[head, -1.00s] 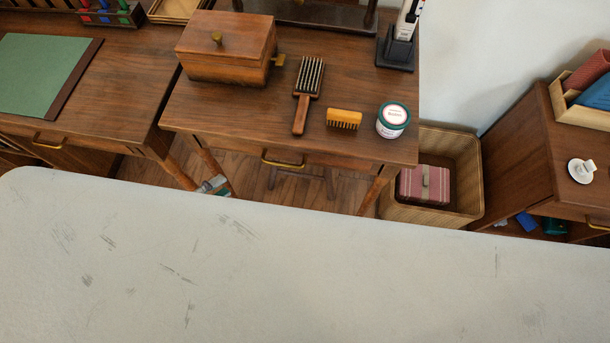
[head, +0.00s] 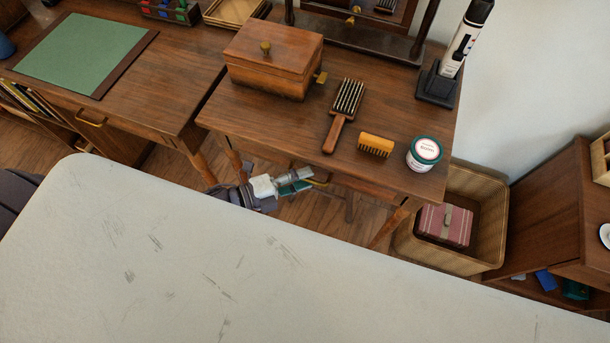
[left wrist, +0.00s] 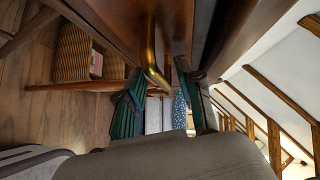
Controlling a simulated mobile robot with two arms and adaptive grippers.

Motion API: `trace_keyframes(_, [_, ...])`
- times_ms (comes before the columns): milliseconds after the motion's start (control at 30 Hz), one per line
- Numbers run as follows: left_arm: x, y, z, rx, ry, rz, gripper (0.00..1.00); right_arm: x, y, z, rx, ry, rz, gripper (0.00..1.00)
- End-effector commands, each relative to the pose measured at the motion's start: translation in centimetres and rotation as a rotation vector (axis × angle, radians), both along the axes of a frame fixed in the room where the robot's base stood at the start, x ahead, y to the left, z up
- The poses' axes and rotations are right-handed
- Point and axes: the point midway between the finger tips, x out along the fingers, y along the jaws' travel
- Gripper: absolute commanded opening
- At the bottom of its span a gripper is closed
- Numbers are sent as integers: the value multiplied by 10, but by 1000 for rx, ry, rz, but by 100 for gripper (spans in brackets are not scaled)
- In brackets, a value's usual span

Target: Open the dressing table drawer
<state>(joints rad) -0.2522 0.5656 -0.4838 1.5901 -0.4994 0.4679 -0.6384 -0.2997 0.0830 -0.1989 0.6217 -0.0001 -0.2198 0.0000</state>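The dressing table (head: 290,122) is dark wood, with a mirror stand at its back. Its drawer is under the front edge and looks shut, though little of its front shows. The brass drawer handle (head: 319,183) is partly hidden by my left gripper (head: 302,178), which is at the handle from the left. In the left wrist view the brass handle (left wrist: 152,55) reaches down between the two green-padded fingers of my left gripper (left wrist: 163,98). The fingers are apart, with room around the handle. My right gripper is not in view.
On the dressing table are a wooden box (head: 272,62), a brush (head: 344,112), a comb (head: 375,145) and a jar (head: 424,153). A wicker basket (head: 490,215) stands right of it. A desk (head: 150,95) stands to the left. My pale body top fills the foreground.

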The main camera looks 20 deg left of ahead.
Motion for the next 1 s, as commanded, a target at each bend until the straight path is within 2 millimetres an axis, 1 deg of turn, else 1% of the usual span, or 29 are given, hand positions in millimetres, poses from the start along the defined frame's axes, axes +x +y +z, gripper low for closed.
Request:
trace_keyframes(133, [5,-6,-1,-1,1,0,36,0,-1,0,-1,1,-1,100])
trace_keyframes(400, [6,-7,-1,-1,1,0,36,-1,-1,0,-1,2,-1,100])
trace_keyframes(567, [6,-7,-1,-1,1,0,10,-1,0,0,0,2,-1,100])
trace_keyframes(600, [6,-7,-1,-1,1,0,3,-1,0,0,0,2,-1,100])
trace_keyframes(633, [6,-7,-1,-1,1,0,0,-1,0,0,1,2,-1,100])
trace_keyframes(1000, [6,-6,-2,0,1,0,0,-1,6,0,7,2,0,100])
